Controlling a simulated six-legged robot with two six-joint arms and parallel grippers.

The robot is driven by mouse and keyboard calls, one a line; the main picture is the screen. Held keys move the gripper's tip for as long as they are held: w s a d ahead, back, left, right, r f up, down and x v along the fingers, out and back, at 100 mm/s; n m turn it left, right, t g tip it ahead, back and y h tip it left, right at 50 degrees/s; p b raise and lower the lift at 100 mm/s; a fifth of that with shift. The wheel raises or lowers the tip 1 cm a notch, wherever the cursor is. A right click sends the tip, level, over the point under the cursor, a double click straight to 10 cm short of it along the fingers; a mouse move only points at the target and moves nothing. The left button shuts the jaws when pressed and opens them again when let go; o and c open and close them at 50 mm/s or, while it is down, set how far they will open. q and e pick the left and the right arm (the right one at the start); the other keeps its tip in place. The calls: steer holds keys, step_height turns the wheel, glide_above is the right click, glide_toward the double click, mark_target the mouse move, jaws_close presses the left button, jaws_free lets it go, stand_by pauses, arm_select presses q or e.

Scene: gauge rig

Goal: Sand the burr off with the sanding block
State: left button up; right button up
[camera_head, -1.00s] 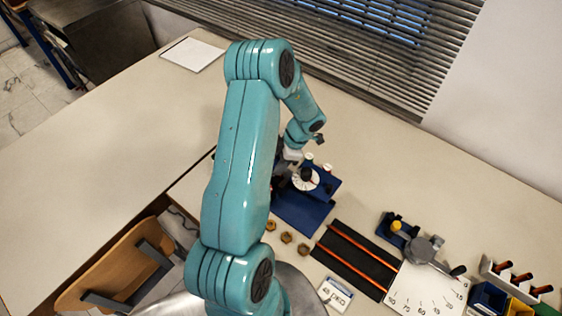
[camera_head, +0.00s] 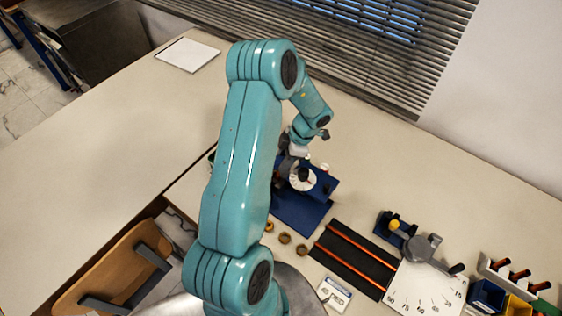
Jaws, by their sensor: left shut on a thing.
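My left arm rises through the middle of the head view and bends down behind itself to the blue fixture. My left gripper (camera_head: 289,163) is small and partly hidden by my own forearm. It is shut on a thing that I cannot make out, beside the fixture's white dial. The blue fixture (camera_head: 300,210) carries a round white dial (camera_head: 303,180) with a dark hub and a white knob (camera_head: 324,168). I cannot pick out the sanding block or the burr at this size. My right gripper is not in view.
Brass nuts (camera_head: 285,238) lie in front of the fixture. To the right are a black mat (camera_head: 352,262) with orange rails, a white angle-scale plate (camera_head: 425,293), a blue block with a yellow knob (camera_head: 393,228) and a rack of orange-handled tools (camera_head: 505,275).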

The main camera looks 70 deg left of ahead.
arm_select(q)
steer(key=v, duration=0.2)
steer(key=shift+w+d+r, duration=0.15)
steer(key=shift+r, duration=0.2)
steer(key=shift+v, duration=0.8)
steer(key=shift+w, duration=0.1)
steer(key=shift+f, duration=0.15)
